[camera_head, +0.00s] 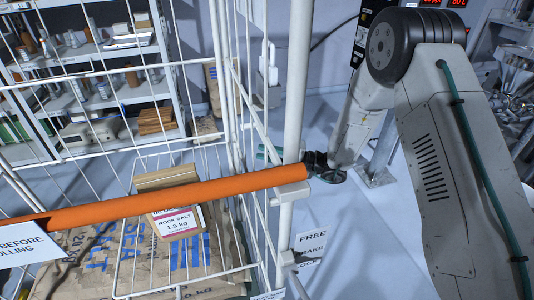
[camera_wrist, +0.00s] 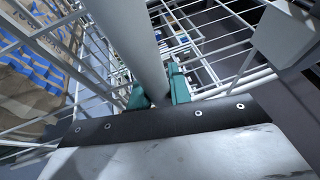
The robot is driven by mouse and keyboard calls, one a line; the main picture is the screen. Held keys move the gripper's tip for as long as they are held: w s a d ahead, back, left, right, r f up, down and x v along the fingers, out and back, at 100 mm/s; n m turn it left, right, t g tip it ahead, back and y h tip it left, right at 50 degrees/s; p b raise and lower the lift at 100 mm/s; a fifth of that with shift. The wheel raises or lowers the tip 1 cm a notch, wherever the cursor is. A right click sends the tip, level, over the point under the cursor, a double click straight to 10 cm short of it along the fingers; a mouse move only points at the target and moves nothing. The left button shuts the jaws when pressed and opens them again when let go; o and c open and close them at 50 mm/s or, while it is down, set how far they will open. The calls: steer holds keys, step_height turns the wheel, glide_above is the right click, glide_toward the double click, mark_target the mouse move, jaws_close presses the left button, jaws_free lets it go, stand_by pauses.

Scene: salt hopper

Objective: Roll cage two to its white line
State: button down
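A white wire roll cage (camera_head: 297,85) fills the left and middle of the head view, with an orange bar (camera_head: 130,200) across its front. No cage number is readable. Inside are a rock salt box (camera_head: 178,220) in a wire basket and sea salt sacks (camera_head: 75,265). My gripper (camera_head: 288,158) is at the cage's right corner post, level with the bar's end. In the wrist view, the teal fingers of my gripper (camera_wrist: 158,92) stand either side of the pale post (camera_wrist: 132,40), which fills the gap between them. The fingers look closed on it. No white line shows on the floor.
A sign on a free/brake/lock control (camera_head: 310,245) sits low by the post. A white card (camera_head: 25,245) hangs at the bar's left. Shelves (camera_head: 90,75) with jars and boxes stand behind the cage. Clear pale floor (camera_head: 365,245) lies right of the cage. Metal equipment (camera_head: 515,80) stands far right.

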steer(key=shift+w+d, duration=0.2)
steer(key=shift+d, duration=0.4)
steer(key=shift+w+d, duration=0.15)
steer(key=shift+d, duration=0.45)
steer(key=c, duration=1.6)
jaws_free()
steer(key=o, duration=0.3)
steer(key=shift+s+a, duration=0.1)
steer(key=shift+a, duration=0.2)
steer(key=w+v, duration=0.1)
steer(key=v, duration=0.6)
steer(key=shift+s+d+f, duration=0.15)
steer(key=shift+s+d, duration=0.3)
steer(key=shift+s, duration=0.1)
